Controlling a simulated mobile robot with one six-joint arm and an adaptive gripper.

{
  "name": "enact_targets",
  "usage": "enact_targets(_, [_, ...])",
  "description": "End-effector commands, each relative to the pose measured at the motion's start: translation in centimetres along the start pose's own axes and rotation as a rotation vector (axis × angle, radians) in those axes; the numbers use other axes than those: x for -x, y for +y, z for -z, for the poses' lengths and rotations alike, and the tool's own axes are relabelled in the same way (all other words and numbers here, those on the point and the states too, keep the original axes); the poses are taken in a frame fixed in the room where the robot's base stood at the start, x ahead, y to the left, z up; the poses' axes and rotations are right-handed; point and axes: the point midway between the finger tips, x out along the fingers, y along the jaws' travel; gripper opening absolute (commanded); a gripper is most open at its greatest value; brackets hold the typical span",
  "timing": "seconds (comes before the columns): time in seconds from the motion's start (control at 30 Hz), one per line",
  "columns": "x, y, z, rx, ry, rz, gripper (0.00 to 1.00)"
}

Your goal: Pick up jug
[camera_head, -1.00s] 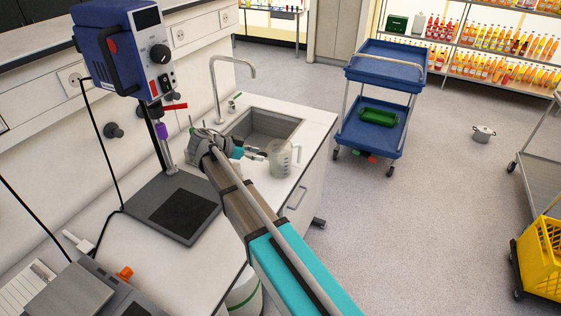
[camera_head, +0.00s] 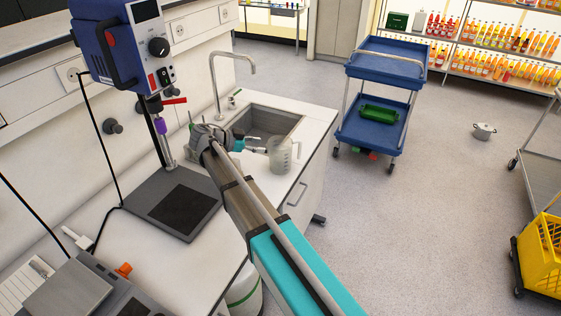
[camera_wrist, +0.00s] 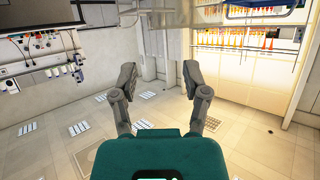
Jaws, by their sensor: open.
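The jug (camera_head: 281,155) is a clear, pale measuring jug with a handle on its right side. It stands upright on the white counter at the front right of the sink in the head view. My gripper (camera_head: 264,150) is just left of the jug, its fingers pointing right towards it; I cannot tell whether they touch it. In the wrist view, my gripper (camera_wrist: 159,72) is open, its two grey fingers wide apart. I cannot make out the jug between them there.
The sink (camera_head: 265,124) and its tap (camera_head: 214,85) are just behind my gripper. A blue mixer (camera_head: 120,45) stands on the left over a dark base plate (camera_head: 172,205). A blue trolley (camera_head: 380,100) stands beyond the counter. Floor to the right is mostly clear.

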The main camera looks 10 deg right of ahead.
Motion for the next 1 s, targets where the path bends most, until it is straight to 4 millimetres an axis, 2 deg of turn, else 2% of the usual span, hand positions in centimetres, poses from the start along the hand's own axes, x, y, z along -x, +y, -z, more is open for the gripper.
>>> enact_targets(0.1, [-2.1, 0.1, -0.3, -0.001, 0.000, -0.001, 0.59])
enact_targets(0.33, [-4.8, 0.0, -0.2, -0.001, 0.000, -0.001, 0.59])
enact_targets(0.5, [-5.5, 0.0, 0.0, 0.000, 0.000, -0.001, 0.59])
enact_targets(0.83, [-5.6, 0.0, 0.0, 0.000, 0.000, -0.001, 0.59])
enact_targets(1.0, [-6.6, 0.1, -0.1, -0.001, 0.000, -0.001, 0.59])
